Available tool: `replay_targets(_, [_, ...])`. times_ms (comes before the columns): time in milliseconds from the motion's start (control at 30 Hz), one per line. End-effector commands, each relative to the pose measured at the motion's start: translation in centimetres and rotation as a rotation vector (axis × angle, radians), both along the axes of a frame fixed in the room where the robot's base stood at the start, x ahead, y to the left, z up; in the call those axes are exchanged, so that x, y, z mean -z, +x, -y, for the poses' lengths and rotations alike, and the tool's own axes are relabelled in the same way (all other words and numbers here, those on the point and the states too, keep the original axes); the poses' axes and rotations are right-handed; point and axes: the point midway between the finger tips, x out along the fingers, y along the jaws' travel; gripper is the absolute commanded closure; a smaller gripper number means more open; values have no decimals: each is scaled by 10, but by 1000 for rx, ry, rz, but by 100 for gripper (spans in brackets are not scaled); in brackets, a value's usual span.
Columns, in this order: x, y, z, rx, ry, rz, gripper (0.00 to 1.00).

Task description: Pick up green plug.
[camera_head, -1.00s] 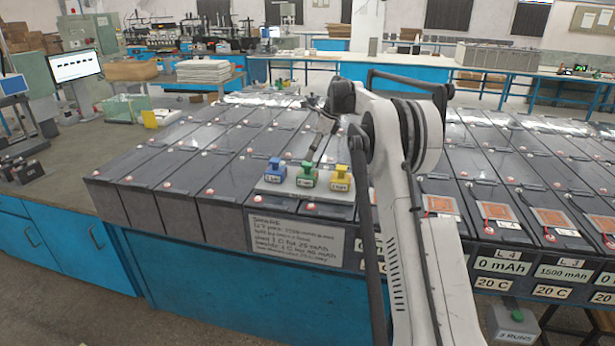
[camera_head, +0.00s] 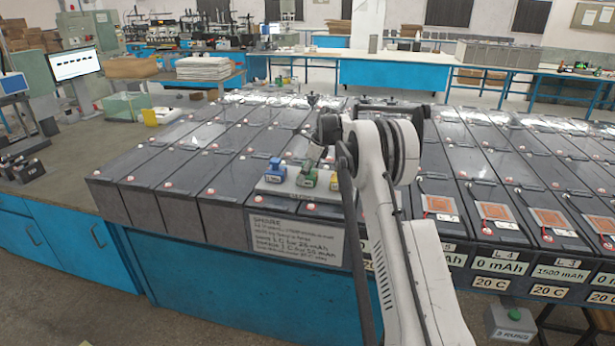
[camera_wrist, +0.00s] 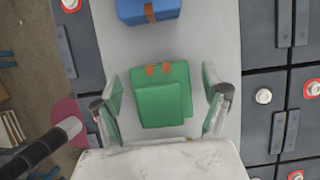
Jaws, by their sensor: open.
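The green plug (camera_head: 307,178) stands on a pale plate (camera_head: 266,189) on top of the batteries, between a blue plug (camera_head: 275,170) and a yellow plug (camera_head: 335,182). In the wrist view the green plug (camera_wrist: 163,100) lies between the two fingers of my gripper (camera_wrist: 162,88), with a visible gap on each side. The gripper is open. In the head view my gripper (camera_head: 314,160) is right at the green plug and partly hidden by my arm. The yellow plug is partly covered by my arm.
The blue plug (camera_wrist: 148,10) is close by at the top of the wrist view. Rows of dark batteries (camera_head: 220,165) with raised terminals surround the plate. A written sign (camera_head: 294,240) hangs on the front. Orange pads (camera_head: 497,217) lie on batteries at right.

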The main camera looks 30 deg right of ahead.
Motion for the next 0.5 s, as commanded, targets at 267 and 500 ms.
replay_targets(267, [0,0,0,1,0,0,37])
replay_targets(500, [0,0,1,1,0,0,69])
